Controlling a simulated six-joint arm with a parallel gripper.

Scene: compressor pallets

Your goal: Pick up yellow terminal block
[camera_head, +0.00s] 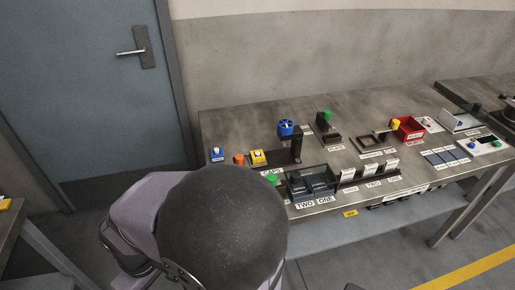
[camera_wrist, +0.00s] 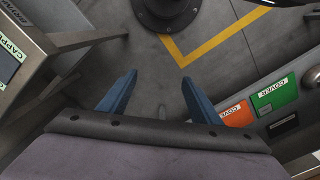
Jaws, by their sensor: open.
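A small yellow block (camera_head: 258,157) with a pale top sits near the left end of the metal workbench (camera_head: 235,118), beside an orange piece (camera_head: 239,159) and a blue block (camera_head: 217,154). Another yellow piece (camera_head: 395,124) is next to the red bin, and a yellow object (camera_head: 4,204) lies on a table at the far left edge. I cannot tell for sure which is the terminal block. My gripper (camera_wrist: 158,77) is open and empty, its two blue fingers apart over the floor. No yellow block shows between the fingers. The gripper does not show in the head view.
The bench holds a blue round part (camera_head: 286,127) on a black stand, a red bin (camera_head: 408,128), dark labelled trays (camera_head: 312,184) and green pieces. My arm hides part of its front left. In the wrist view, orange (camera_wrist: 238,114) and green (camera_wrist: 275,95) labelled panels are at right.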

